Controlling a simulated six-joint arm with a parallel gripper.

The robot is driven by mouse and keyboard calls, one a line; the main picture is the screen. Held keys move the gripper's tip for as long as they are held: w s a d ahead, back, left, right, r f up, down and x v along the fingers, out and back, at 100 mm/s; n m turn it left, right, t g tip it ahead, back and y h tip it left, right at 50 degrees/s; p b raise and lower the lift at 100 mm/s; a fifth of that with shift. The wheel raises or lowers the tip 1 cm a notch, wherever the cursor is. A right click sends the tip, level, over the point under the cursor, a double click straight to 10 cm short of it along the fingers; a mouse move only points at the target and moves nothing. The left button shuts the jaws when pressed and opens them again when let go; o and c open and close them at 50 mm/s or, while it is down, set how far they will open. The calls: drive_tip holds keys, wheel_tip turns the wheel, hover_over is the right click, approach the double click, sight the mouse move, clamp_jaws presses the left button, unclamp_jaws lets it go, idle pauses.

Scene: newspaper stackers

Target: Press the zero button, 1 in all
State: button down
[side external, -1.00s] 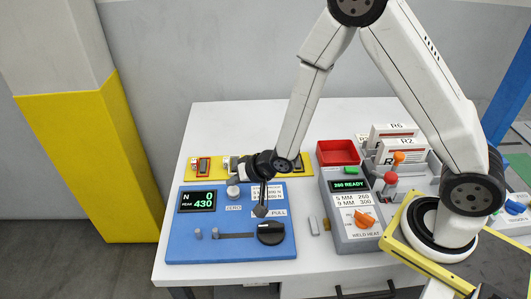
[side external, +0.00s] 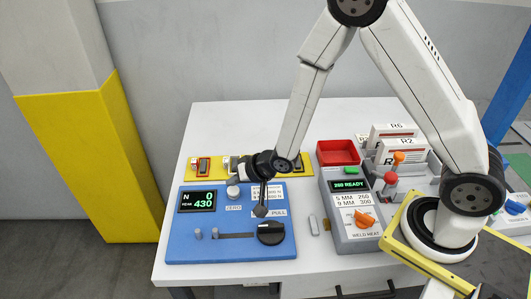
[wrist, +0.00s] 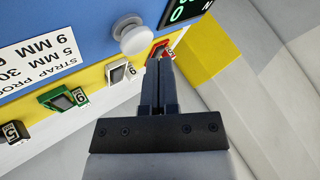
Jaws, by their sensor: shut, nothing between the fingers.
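The zero button (side external: 233,193) is a pale round knob on the blue tester panel (side external: 185,246), above a ZERO label. It also shows in the wrist view (wrist: 132,38), with its whole cap visible. My gripper (wrist: 160,62) is shut and empty. In the wrist view its fingertips appear just below and right of the button, with a visible gap between them. I cannot tell their height above the panel. In the side view the fingertips are hard to make out against the dark wrist.
A yellow strip (wrist: 90,88) with several coloured tags runs behind the panel. A black knob (side external: 270,233) sits at the panel's front right. To the right stand a grey weld unit (side external: 352,243), a red bin (side external: 337,152) and racked cards. The table is clear at the back left.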

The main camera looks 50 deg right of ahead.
sight(236, 191)
drive_tip(key=shift+f, duration=0.95)
idle(1.4)
drive_tip(key=shift+r, duration=0.9)
drive_tip(key=shift+r, duration=0.1)
drive_tip(key=shift+r, duration=2.45)
drive_tip(key=s+d+r+n+g+h, duration=0.1)
drive_tip(key=s+d+r+n+g, duration=0.1)
drive_tip(key=s+d, duration=0.3)
drive_tip(key=s+d+r+n+g+h, duration=0.2)
drive_tip(key=s+d+r+g, duration=0.1)
drive_tip(key=s, duration=0.7)
drive_tip(key=shift+s+d+n+g, duration=0.25)
drive_tip(key=shift+d+n+g, duration=0.2)
drive_tip(key=shift+d, duration=0.65)
